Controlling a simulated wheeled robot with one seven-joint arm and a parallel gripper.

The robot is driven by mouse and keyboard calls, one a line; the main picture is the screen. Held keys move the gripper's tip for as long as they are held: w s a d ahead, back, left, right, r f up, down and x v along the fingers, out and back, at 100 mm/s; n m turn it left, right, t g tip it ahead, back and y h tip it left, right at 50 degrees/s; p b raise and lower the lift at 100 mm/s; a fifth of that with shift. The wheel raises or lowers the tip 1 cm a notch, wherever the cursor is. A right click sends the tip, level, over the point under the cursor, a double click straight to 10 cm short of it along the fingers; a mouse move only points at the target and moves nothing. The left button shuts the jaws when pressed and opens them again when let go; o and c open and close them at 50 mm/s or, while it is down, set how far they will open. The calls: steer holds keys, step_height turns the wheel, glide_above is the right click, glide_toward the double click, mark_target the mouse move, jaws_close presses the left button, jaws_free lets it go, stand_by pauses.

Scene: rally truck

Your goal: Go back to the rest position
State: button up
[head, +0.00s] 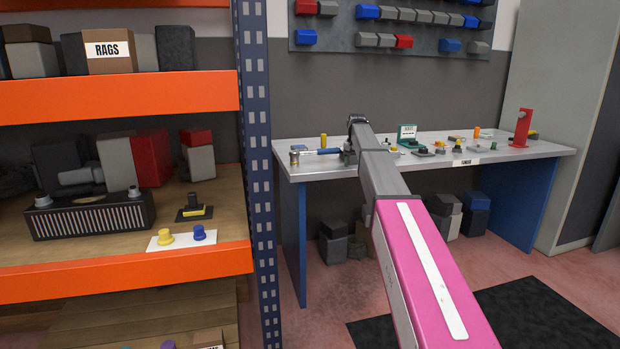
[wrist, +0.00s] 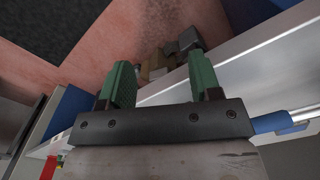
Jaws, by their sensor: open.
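My gripper (wrist: 161,88) shows in the wrist view with its two green fingers spread apart and nothing between them. Beyond the fingers I see the pinkish floor and the pale edge of the workbench. In the head view my arm reaches forward from the lower right, with a pink link nearest. Its end is over the left part of the workbench (head: 305,171), and the fingers are hidden there. A blue-handled tool (head: 318,152) lies on the bench just left of the arm's end. Blue also shows beside the gripper in the wrist view.
An orange-beamed shelf (head: 120,279) with an upright post (head: 258,170) stands close on the left. Several small items and a red stand (head: 522,128) are on the bench. Dark bins (head: 334,243) sit below it. A black mat (head: 530,318) lies on open floor at the right.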

steer(key=s+f+n, duration=0.1)
steer(key=s+f, duration=2.1)
steer(key=f, duration=0.1)
steer(key=s+f+n, duration=0.1)
steer(key=s+f, duration=0.5)
steer(key=s, duration=0.5)
steer(key=s+f, duration=0.6)
steer(key=s, duration=0.6)
steer(key=shift+s+n, duration=0.15)
steer(key=shift+n, duration=0.25)
